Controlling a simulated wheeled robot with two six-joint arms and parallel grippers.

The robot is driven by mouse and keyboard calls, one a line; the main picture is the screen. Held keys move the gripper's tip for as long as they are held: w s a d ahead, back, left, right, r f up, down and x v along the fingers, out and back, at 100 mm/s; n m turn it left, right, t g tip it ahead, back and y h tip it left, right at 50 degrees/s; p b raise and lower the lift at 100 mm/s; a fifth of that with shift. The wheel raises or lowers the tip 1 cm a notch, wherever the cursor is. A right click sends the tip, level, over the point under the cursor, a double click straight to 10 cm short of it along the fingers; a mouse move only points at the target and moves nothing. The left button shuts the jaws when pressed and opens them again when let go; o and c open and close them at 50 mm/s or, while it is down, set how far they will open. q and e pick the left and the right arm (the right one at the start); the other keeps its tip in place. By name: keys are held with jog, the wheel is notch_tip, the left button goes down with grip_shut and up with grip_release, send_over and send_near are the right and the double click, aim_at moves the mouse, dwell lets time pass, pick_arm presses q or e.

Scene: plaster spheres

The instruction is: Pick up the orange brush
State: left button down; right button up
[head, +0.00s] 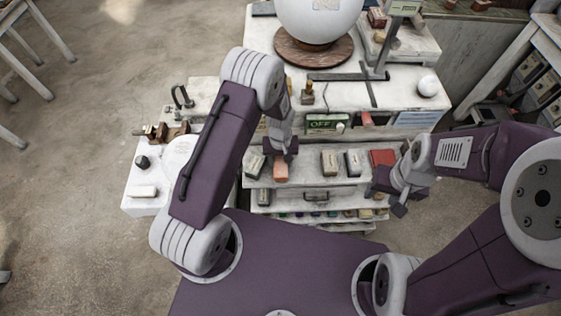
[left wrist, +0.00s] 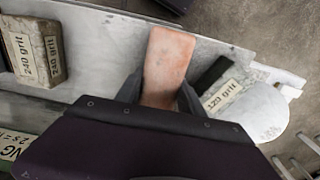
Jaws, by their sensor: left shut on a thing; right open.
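The orange brush (head: 281,172) shows as a plain salmon-orange block at the front of the white shelf, below my left gripper (head: 283,152). In the left wrist view the block (left wrist: 168,62) lies between the two dark fingers, and my left gripper (left wrist: 160,95) is shut on it. Its lower end is hidden by the gripper body, and I see no bristles. I cannot tell whether it still touches the shelf. My right gripper (head: 385,190) is open and empty at the right end of the shelf, apart from the brush.
Grit blocks stand beside the brush: one marked 240 (left wrist: 38,50) and one marked 120 (left wrist: 222,97). A large white sphere (head: 318,18) rests on a round wooden base (head: 300,52) behind.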

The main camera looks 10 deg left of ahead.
aim_at(281, 159)
pick_arm(q)
jog(key=shift+r+b, duration=0.3)
jog(key=shift+r, duration=0.25)
notch_tip(281, 159, up, 3)
jog(key=shift+w+f+b, duration=0.1)
jog(key=shift+b, duration=0.45)
jog(key=s+d+r+b, duration=0.2)
jog(key=d+r, duration=0.5)
jog(key=d, duration=0.4)
jog(key=shift+d+b, duration=0.3)
